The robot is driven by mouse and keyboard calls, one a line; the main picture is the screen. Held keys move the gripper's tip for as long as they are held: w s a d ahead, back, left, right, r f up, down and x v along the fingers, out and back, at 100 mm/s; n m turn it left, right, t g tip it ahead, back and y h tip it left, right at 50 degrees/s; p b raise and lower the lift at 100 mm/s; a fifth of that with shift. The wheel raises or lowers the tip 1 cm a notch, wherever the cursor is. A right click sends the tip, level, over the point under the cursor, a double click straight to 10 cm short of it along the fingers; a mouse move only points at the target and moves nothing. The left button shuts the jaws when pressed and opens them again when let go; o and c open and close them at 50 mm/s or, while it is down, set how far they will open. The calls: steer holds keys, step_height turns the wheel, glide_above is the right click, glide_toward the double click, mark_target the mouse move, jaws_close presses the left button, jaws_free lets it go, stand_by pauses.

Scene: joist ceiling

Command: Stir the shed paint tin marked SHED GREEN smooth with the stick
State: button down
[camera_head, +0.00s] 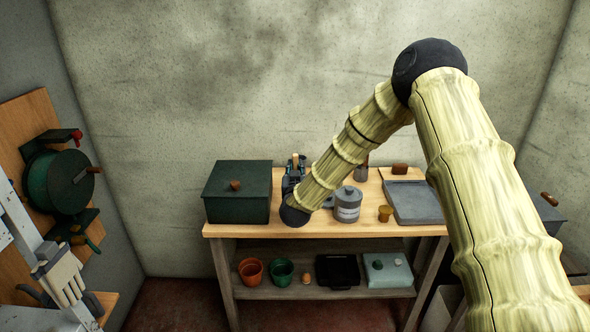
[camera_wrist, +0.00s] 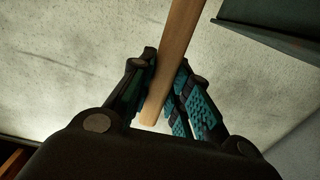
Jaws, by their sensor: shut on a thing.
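My gripper (camera_head: 294,172) is above the back of the workbench, partly hidden by my own arm. It is shut on a wooden stick (camera_head: 296,159). In the wrist view the stick (camera_wrist: 176,58) runs at a slant between the two fingers (camera_wrist: 165,88). A grey tin (camera_head: 347,206) with a pale label stands on the bench to the right of my gripper. Its top looks covered, and its label is too small to read. Another grey thing (camera_head: 328,203) shows beside it, mostly hidden by my arm. I cannot tell which is SHED GREEN.
A dark green box (camera_head: 236,204) stands left of my gripper; its edge shows in the wrist view (camera_wrist: 275,35). A grey tray (camera_head: 413,205), a small brown pot (camera_head: 385,214) and a brown block (camera_head: 399,169) are to the right. The lower shelf (camera_head: 300,292) holds pots and cases.

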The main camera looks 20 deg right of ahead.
steer(key=shift+w+a+b, duration=0.2)
steer(key=shift+w+b, duration=0.1)
steer(key=shift+b, duration=0.3)
steer(key=shift+s+d, duration=0.25)
steer(key=shift+d, duration=0.55)
stand_by(1.0)
steer(key=shift+s, duration=0.1)
stand_by(0.6)
